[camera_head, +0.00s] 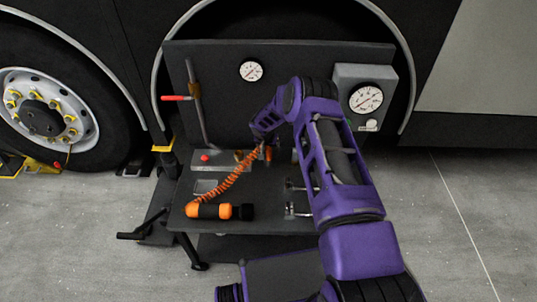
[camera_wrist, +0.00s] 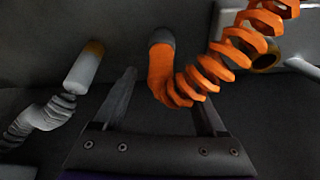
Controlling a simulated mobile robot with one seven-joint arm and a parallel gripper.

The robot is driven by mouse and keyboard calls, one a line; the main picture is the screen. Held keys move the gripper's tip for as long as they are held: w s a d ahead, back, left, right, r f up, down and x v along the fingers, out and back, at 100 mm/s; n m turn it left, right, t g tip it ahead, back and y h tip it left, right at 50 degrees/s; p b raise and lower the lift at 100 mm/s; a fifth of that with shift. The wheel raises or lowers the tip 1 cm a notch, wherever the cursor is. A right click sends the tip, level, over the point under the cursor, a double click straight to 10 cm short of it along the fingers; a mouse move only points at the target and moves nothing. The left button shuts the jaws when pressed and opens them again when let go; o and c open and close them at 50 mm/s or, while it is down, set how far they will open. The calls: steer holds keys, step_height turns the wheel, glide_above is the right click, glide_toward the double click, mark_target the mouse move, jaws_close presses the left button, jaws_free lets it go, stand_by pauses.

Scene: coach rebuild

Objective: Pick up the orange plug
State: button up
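The orange plug (camera_wrist: 161,72) shows in the wrist view as a short orange body with a grey collar, attached to an orange coiled cable (camera_wrist: 228,55). In the head view the plug (camera_head: 268,153) is a small orange spot at the upper end of the coil. My gripper (camera_wrist: 167,100) is open, with one finger on each side of the plug's line in the picture. The plug seems to lie between or just beyond the fingertips; I cannot tell whether they touch it. In the head view my gripper (camera_head: 264,140) reaches down to the plug, its fingers largely hidden.
A grey plug with a brass end (camera_wrist: 85,68) hangs left of my gripper. A brass ring (camera_wrist: 266,59) sits at the right. An orange-and-black torch-like object (camera_head: 218,211) lies on the dark bench (camera_head: 265,222). A gauge box (camera_head: 362,95) stands right of my arm.

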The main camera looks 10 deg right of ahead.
jaws_close()
steer(key=shift+r, duration=0.1)
step_height(320, 180, up, 9)
steer(key=shift+r+p, duration=0.15)
steer(key=shift+p, duration=0.35)
step_height(320, 180, up, 5)
steer(key=shift+r+p, duration=0.2)
steer(key=shift+p, duration=0.55)
steer(key=shift+a+f, duration=0.1)
